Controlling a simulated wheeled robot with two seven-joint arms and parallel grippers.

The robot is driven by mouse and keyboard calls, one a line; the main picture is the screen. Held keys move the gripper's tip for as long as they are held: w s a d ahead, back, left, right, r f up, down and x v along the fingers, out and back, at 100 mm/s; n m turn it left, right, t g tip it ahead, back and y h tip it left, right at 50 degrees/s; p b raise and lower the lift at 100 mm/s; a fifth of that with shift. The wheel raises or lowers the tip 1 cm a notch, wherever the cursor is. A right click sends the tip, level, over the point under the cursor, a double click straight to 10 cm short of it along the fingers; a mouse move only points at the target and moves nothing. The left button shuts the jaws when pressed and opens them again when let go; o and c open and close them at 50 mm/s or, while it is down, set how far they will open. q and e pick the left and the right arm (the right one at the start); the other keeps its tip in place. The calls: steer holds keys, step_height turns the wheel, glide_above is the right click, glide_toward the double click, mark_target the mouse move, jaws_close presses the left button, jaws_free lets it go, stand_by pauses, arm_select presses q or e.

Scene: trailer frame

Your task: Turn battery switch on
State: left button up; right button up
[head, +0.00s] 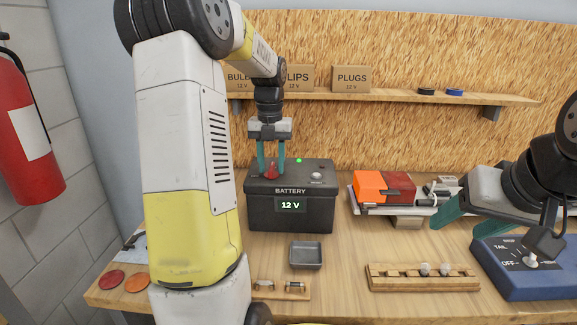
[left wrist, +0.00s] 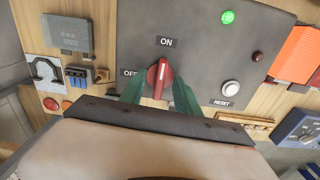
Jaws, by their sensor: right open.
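The black battery box (head: 290,213) stands on the bench with "12 V" lit on its front display. Its red switch knob (head: 271,171) is on top; in the left wrist view the knob (left wrist: 160,75) has its white line pointing at the "ON" label. A green light (left wrist: 228,17) on the box is lit. My left gripper (head: 271,160) points down with its teal fingers apart, one on each side of the knob; contact is unclear. My right gripper (head: 497,217) is open and empty, over the bench at the right.
A blue switch box (head: 525,280) marked "TAIL" stands below my right gripper. An orange and red lamp (head: 385,187) is right of the battery. A small grey tray (head: 306,256) and a wooden rack (head: 422,283) lie in front. A shelf (head: 400,97) with boxes runs behind.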

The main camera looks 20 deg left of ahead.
arm_select(q)
steer(key=shift+r, duration=0.1)
steer(key=shift+r, duration=2.9)
steer(key=shift+s+d+r+n, duration=0.2)
steer(key=shift+s+n, duration=0.05)
steer(key=shift+n, duration=0.05)
steer(key=s+d+n+t+h, duration=0.1)
steer(key=s+d+n+t, duration=0.2)
steer(key=s+d+n, duration=0.3)
steer(key=s+d+n+t+h, duration=0.1)
steer(key=s+d+n+t, duration=0.2)
steer(key=s+n, duration=1.3)
steer(key=d+n, duration=0.3)
steer(key=n, duration=0.6)
steer(key=shift+n, duration=0.3)
steer(key=shift+s+d, duration=0.1)
steer(key=shift+s, duration=0.05)
